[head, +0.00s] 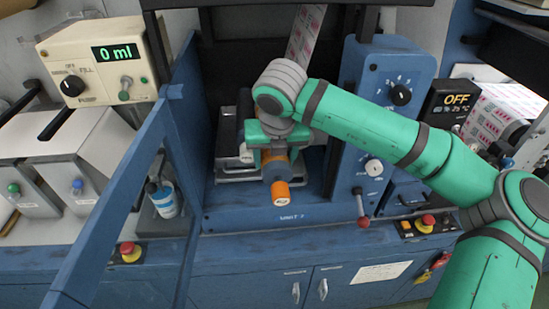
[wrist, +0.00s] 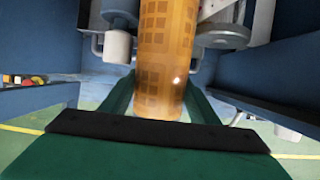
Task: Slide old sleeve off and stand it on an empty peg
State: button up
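The old sleeve is an amber cylinder with a square pattern. Its orange, labelled end (head: 280,193) points toward the front of the blue machine's bay in the head view. In the wrist view the sleeve (wrist: 165,65) runs down the middle between the two green fingers. My gripper (wrist: 161,85) has a finger along each side of it, with no clear gap at the tips. In the head view my gripper (head: 274,156) is over the sleeve and hides most of it and what it sits on. I cannot make out an empty peg in either view.
A blue frame (head: 125,190) stands left of the bay. The blue control panel (head: 380,110) with knobs and a red-knobbed lever (head: 361,207) is close on the right. A white bottle (head: 163,198) stands at left. Space in front of the bay looks clear.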

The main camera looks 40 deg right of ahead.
aim_at(281, 203)
jog(key=shift+r, duration=0.2)
jog(key=shift+s+a, duration=0.15)
jog(key=shift+s, duration=0.1)
jog(key=shift+s+a, duration=1.15)
jog(key=shift+s, duration=0.75)
jog(key=shift+s+a, duration=1.2)
jog(key=shift+s, duration=0.75)
jog(key=shift+s+a, duration=1.15)
jog(key=shift+s, duration=0.75)
jog(key=shift+w, duration=0.1)
